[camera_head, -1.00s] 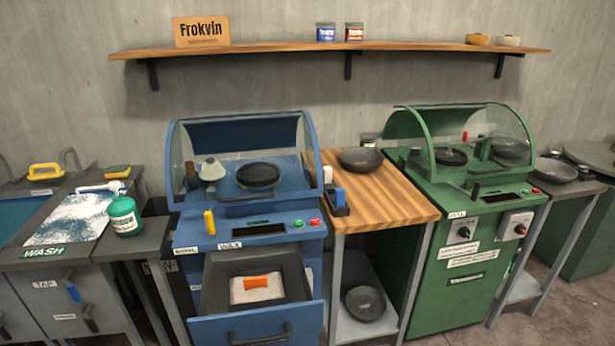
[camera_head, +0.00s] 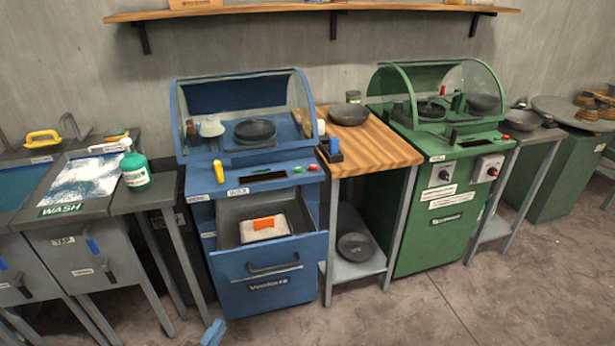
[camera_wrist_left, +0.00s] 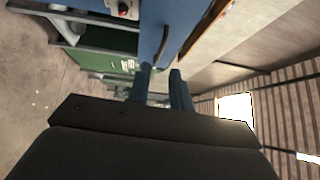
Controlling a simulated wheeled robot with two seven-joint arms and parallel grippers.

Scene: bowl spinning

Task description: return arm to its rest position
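My left gripper (camera_head: 213,333) shows only as a blue tip at the bottom edge of the head view, in front of the blue machine and well apart from it. In the left wrist view its two blue fingers (camera_wrist_left: 163,82) stand apart with a gap and nothing held between them. My right gripper is in neither view. The blue machine (camera_head: 262,290) has its front drawer pulled out, with a white block and orange piece (camera_head: 264,224) inside. A dark bowl (camera_head: 255,131) sits under its clear hood.
A green machine (camera_head: 430,240) stands right of a wooden-topped table (camera_head: 370,150) holding a dark bowl (camera_head: 349,114). A wash station (camera_head: 62,211) and green-white bottle (camera_head: 135,171) are at the left. The floor (camera_head: 420,310) in front is clear at the right.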

